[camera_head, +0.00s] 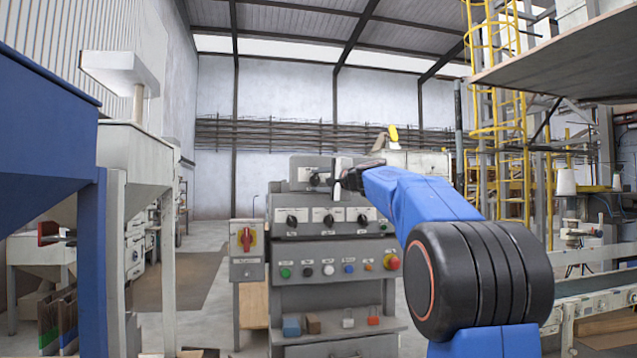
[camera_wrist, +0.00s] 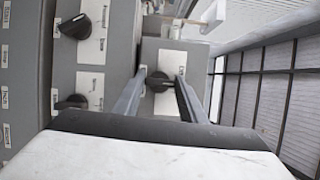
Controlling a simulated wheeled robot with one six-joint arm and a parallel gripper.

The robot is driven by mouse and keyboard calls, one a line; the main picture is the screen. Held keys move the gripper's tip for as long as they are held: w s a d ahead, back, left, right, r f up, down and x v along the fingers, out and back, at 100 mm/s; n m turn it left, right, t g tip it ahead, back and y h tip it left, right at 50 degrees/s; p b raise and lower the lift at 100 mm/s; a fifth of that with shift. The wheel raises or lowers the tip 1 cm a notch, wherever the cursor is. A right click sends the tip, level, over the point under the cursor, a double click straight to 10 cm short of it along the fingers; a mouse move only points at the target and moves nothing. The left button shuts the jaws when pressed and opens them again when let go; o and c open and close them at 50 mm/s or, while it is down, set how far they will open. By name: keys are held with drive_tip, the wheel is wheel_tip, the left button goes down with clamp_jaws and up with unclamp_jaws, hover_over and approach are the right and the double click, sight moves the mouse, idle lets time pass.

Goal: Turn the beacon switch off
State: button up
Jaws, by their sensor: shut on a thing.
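A grey control panel (camera_head: 337,250) with several dark rotary knobs stands ahead in the head view. Its raised top box carries a dark rotary knob (camera_head: 315,179) on a pale plate. My gripper (camera_head: 330,178) reaches in from the right at this top box, and its fingers are small there. In the wrist view my gripper's two grey fingers (camera_wrist: 162,76) are shut on a dark knob (camera_wrist: 158,82) on a pale plate, one finger on each side. I take it to be the top box's knob, the beacon switch. Its label is too small to read.
Three knobs (camera_head: 329,219) sit in a row just below, and coloured buttons (camera_head: 328,270) lie lower. A red rotary switch (camera_head: 246,238) is on a side box at left. A red emergency button (camera_head: 391,261) is at right. Small blocks (camera_head: 313,325) lie on the lower shelf.

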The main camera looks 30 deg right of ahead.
drive_tip(key=n+g, duration=0.2)
drive_tip(key=n, duration=0.3)
drive_tip(key=shift+h, duration=0.4)
drive_tip(key=shift+n+g, duration=0.3)
drive_tip(key=shift+n, duration=0.1)
drive_tip(key=o, duration=1.1)
drive_tip(key=shift+c, duration=0.2)
drive_tip(key=shift+s+r, duration=0.1)
drive_tip(key=shift+s, duration=0.05)
drive_tip(key=v, duration=1.7)
drive_tip(key=shift+a, duration=0.15)
